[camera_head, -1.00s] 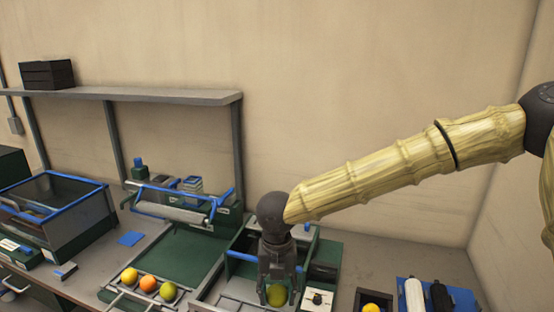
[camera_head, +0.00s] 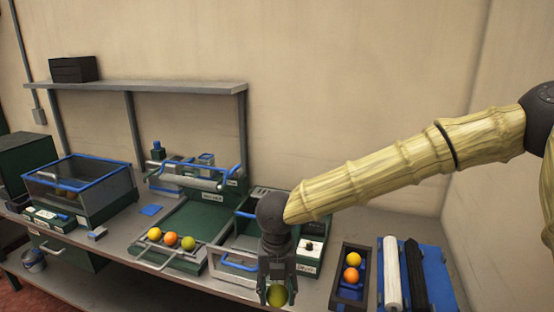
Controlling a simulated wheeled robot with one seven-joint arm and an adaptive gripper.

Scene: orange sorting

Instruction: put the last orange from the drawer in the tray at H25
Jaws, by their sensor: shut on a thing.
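My gripper (camera_head: 277,296) is in front of the workbench, pointing down, shut on a yellow-green orange (camera_head: 277,296). Its fingers stand on either side of the fruit. A narrow dark tray (camera_head: 341,291) on the bench to the right holds a yellow fruit (camera_head: 353,259) and an orange one (camera_head: 351,275). A drawer-like box with a pale front (camera_head: 233,265) lies just left of my gripper; its inside is partly hidden by my arm. I cannot read any H25 label.
A green sloped tray (camera_head: 190,222) at left holds a yellow, an orange and a green fruit along its front. A blue-edged clear bin (camera_head: 85,190) stands farther left. A white roller (camera_head: 391,270) and a black one lie on a blue base at right.

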